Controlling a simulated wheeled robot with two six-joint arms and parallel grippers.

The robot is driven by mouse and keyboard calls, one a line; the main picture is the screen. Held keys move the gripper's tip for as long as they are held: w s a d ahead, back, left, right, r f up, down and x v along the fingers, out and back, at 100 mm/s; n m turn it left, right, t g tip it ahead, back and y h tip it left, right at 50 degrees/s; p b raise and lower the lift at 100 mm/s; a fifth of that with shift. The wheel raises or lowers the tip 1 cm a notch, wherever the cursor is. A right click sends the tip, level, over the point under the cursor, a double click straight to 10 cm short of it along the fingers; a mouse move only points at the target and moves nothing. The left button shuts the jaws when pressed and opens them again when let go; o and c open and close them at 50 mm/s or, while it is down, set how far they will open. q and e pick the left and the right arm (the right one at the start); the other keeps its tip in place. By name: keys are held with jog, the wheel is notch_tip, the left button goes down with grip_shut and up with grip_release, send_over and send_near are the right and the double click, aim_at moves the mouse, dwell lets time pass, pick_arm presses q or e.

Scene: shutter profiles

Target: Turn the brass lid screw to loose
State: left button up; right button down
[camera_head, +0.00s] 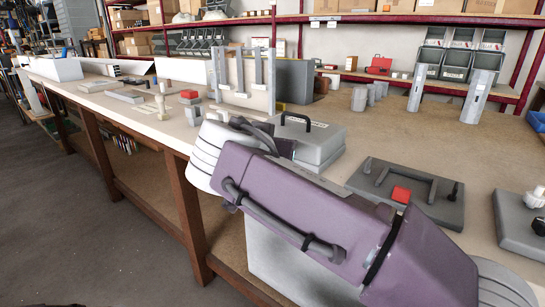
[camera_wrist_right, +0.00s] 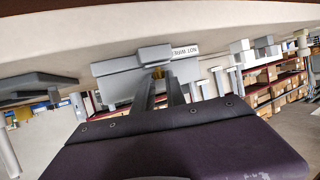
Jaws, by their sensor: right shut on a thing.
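In the right wrist view my right gripper (camera_wrist_right: 159,78) is shut, its two long dark fingers close together. A small brass-coloured piece, the lid screw (camera_wrist_right: 158,73), shows between the fingertips, mostly covered by them. It sits against a grey box (camera_wrist_right: 120,80) with a white label at its right. How far the screw is turned cannot be seen. In the head view a grey box with a black handle (camera_head: 318,147) stands on the bench behind my purple arm, which hides part of it. The screw is not visible there. My left gripper is in neither view.
Another grey plate with a white knob (camera_head: 533,199) is at the right edge. A rack with hanging strips (camera_head: 245,80) stands behind. The wooden bench (camera_head: 440,140) has bare room at back right.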

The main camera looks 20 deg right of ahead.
jog(key=shift+y, duration=0.3)
jog(key=shift+f, duration=0.1)
jog(key=c, duration=1.4)
grip_release()
jog(key=shift+o, duration=0.2)
